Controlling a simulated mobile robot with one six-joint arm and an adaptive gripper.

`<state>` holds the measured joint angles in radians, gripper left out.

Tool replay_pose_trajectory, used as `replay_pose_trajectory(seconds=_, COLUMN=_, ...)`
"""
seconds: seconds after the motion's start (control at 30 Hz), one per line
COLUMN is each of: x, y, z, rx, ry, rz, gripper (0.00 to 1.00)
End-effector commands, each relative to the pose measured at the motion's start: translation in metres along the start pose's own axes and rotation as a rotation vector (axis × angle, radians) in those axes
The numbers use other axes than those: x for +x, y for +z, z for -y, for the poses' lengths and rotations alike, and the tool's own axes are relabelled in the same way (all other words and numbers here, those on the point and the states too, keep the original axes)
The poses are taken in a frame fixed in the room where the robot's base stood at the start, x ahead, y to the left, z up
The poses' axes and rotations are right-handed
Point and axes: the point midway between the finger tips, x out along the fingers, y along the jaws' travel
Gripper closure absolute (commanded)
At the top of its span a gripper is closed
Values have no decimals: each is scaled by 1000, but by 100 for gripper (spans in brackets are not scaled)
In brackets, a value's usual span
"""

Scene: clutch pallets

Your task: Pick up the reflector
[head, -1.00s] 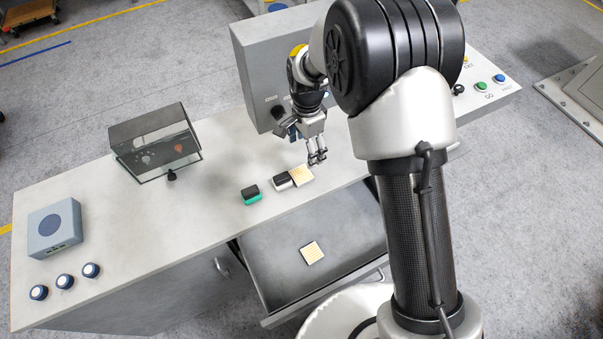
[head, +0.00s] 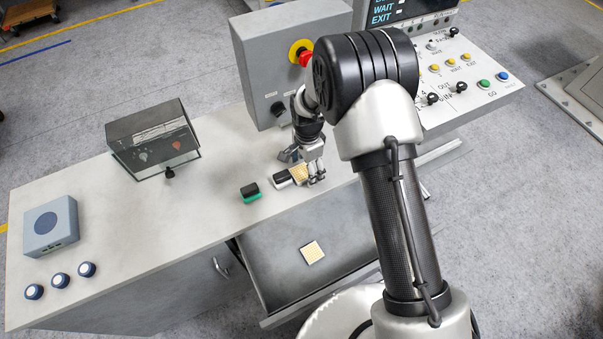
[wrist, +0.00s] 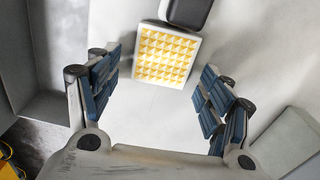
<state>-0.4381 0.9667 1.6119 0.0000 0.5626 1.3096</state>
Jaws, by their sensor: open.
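A reflector (head: 299,172), a square tile with a yellow and white studded face, lies on the grey-white worktop, partly hidden by my gripper (head: 316,178) in the head view. In the wrist view the reflector (wrist: 167,55) lies face up, just beyond and between my spread fingers (wrist: 160,95). My gripper is open and empty, with blue pads on both sides and bare worktop between them. A second similar tile (head: 312,252) lies in the open drawer below.
A black-topped block with a pale base (head: 282,179) sits right beside the reflector. A green-based block (head: 250,192) stands further left. A grey box with a red emergency button (head: 306,58) rises behind. The open drawer (head: 275,262) is below the worktop's front edge.

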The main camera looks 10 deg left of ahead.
Motion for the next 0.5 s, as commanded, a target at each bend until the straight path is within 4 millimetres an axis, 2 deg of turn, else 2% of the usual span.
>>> replay_pose_trajectory(seconds=0.1, x=-1, y=0, z=0, rx=0, ry=0, rz=0, gripper=27)
replay_pose_trajectory(seconds=0.5, x=-1, y=0, z=0, rx=0, ry=0, rz=0, gripper=54)
